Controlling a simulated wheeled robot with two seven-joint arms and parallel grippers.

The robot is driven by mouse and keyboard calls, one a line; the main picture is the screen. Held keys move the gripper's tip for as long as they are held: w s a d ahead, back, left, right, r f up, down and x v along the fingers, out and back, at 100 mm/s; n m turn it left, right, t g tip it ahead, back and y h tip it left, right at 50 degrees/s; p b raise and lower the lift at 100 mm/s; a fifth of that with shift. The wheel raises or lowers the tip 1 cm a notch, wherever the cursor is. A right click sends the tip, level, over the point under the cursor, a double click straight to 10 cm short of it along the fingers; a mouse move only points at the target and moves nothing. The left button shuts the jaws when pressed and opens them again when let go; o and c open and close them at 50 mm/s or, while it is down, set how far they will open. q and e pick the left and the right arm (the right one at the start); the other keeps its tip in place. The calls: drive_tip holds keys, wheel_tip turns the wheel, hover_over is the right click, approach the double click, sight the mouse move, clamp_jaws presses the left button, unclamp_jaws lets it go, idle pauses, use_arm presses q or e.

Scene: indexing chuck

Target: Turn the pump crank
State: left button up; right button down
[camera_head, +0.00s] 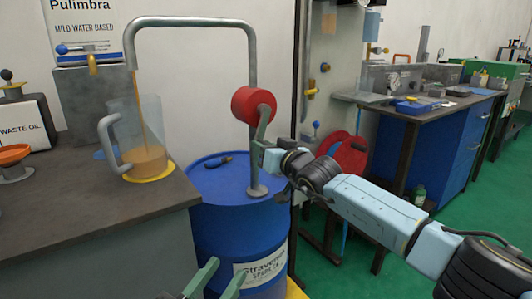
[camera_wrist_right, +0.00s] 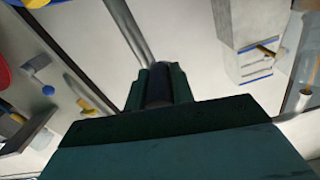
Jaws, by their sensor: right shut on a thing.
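A red drum pump (camera_head: 253,104) sits on a grey pipe above a blue drum (camera_head: 225,182). Its grey-green crank arm (camera_head: 263,124) hangs down from the pump's front. My right gripper (camera_head: 258,152) is at the crank's lower end, shut on the crank handle. In the right wrist view the dark handle (camera_wrist_right: 157,87) is between the fingers. A thin brown stream falls from the pump's bent spout pipe (camera_head: 190,21) into a clear jug (camera_head: 147,118) holding some brown liquid. My left gripper (camera_head: 216,279) is low at the bottom edge, its two fingers apart, with nothing seen between them.
The jug stands on a yellow disc (camera_head: 150,176) on the dark bench (camera_head: 95,205) at left. A small dark object (camera_head: 218,162) lies on the drum top. A blue cabinet bench (camera_head: 440,145) is at right. Green floor is open between.

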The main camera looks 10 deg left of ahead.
use_arm(q)
drive_tip(key=shift+s+d+r+t+h, duration=0.1)
drive_tip(key=shift+s+r+t+h, duration=0.1)
drive_tip(key=shift+r+t, duration=0.4)
drive_tip(key=shift+s+d+r+t+h, duration=0.1)
drive_tip(key=shift+s+r+t, duration=0.1)
drive_tip(key=shift+r+t, duration=0.35)
use_arm(e)
drive_tip(key=shift+a+r, duration=0.15)
drive_tip(key=shift+r, duration=0.1)
use_arm(q)
drive_tip(key=shift+r, duration=0.15)
use_arm(e)
drive_tip(key=c, duration=1.2)
unclamp_jaws()
drive_tip(key=shift+s, duration=0.1)
drive_tip(key=shift+c, duration=0.2)
drive_tip(key=shift+o, duration=0.2)
drive_tip(key=shift+f, duration=0.15)
